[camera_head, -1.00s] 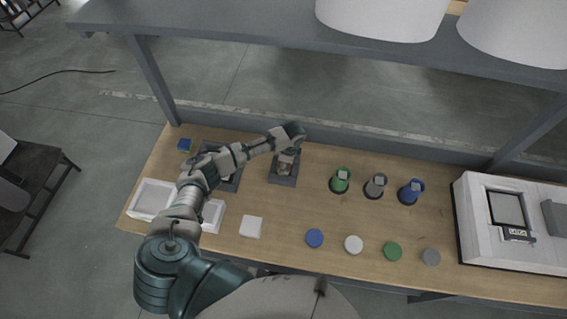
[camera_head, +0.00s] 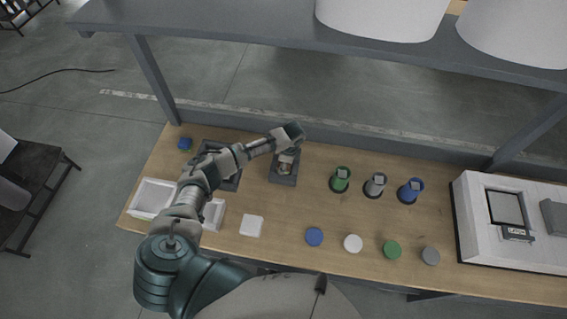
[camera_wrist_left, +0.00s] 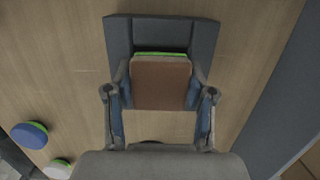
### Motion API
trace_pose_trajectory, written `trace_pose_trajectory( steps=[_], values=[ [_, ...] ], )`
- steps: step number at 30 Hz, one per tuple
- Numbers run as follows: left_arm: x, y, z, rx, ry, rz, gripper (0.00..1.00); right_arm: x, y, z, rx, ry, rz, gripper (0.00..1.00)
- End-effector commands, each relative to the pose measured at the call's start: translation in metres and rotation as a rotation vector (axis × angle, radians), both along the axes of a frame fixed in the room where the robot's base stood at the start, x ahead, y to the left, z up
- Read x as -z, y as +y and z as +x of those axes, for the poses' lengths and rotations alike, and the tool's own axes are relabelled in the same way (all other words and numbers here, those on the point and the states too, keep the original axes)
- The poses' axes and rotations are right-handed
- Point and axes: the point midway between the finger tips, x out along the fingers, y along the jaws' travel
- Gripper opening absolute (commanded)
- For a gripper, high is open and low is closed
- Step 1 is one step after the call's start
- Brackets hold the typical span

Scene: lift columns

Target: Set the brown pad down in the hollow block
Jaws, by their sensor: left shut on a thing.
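The brown pad (camera_wrist_left: 160,82) is between the fingers of my left gripper (camera_wrist_left: 160,88) in the left wrist view, with a green edge showing along its far side. My left gripper is shut on it; in the head view the gripper (camera_head: 287,160) is over the dark hollow block (camera_head: 283,180). In the wrist view the hollow block (camera_wrist_left: 118,38) lies behind and under the pad, its far walls showing past the pad. The pad hides most of the hollow, so I cannot tell whether it touches the block. My right gripper is not in view.
Green (camera_head: 340,180), grey (camera_head: 375,186) and blue (camera_head: 410,191) cup-like things stand to the right. Several round discs, including a blue one (camera_head: 314,237), lie along the front. A white machine (camera_head: 490,250) is at far right. White trays (camera_head: 153,198) are at left.

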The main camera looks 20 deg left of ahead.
Motion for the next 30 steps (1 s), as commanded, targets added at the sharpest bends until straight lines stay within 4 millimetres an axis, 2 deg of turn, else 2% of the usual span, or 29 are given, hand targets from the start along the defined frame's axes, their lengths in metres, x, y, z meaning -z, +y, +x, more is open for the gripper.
trace_pose_trajectory(
  steps=[12, 13, 16, 25, 30],
  values=[
    [0.001, 0.0, 0.0, 0.0, 0.0, 0.0, 0.17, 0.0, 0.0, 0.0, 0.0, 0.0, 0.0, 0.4],
    [0.001, 0.0, 0.0, 0.0, 0.0, 0.0, 0.59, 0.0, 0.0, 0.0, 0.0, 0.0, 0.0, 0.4],
    [0.001, 0.0, 0.0, 0.0, 0.0, 0.0, 0.84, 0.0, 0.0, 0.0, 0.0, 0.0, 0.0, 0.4],
    [0.001, 0.0, 0.0, 0.0, 0.0, 0.0, 0.84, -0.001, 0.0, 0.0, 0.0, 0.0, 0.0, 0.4],
    [-0.01, 0.0, 0.0, 0.0, -0.001, 0.0, 0.84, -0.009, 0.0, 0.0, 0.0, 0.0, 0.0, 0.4]
  ],
)
